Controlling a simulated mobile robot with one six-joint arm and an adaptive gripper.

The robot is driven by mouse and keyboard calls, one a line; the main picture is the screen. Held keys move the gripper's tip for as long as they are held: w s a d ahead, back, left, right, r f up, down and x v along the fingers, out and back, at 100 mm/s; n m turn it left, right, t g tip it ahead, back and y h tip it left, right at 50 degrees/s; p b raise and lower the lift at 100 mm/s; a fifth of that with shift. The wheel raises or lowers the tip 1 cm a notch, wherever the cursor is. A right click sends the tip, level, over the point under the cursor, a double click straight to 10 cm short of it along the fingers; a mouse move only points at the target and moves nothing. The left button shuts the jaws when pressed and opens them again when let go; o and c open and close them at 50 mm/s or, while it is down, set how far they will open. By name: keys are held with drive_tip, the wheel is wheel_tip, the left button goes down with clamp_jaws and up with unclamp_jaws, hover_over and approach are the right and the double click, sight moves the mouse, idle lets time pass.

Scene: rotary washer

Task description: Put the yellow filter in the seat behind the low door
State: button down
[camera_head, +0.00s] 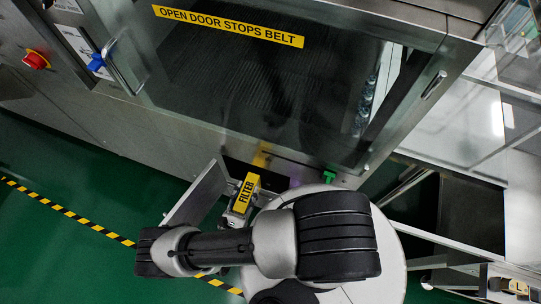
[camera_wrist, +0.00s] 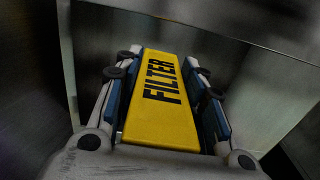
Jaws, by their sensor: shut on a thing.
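The yellow filter (camera_head: 244,194) is a yellow block with FILTER in black letters. My gripper (camera_wrist: 161,75) is shut on it, with a blue-padded finger along each long side in the wrist view. In the head view my gripper and the filter are in front of the low opening (camera_head: 238,168) at the machine's base. The low door (camera_head: 196,195) stands open to the left of the filter. The seat inside is dark and hidden from view. A yellowish patch shows inside the opening, too small to make out.
The machine's large glass door (camera_head: 250,90) is above, with a yellow label (camera_head: 228,26). A green part (camera_head: 328,177) sits right of the opening. Green floor with striped tape (camera_head: 70,214) is clear at left.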

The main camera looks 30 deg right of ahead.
drive_tip(key=b+x, duration=0.2)
drive_tip(key=x, duration=1.7)
wheel_tip(320, 180, down, 7)
drive_tip(key=b, duration=0.3)
drive_tip(key=shift+w+d+b, duration=0.2)
drive_tip(key=shift+b, duration=0.2)
drive_tip(key=shift+f, duration=0.15)
drive_tip(key=c, duration=1)
unclamp_jaws()
drive_tip(key=shift+c, duration=0.2)
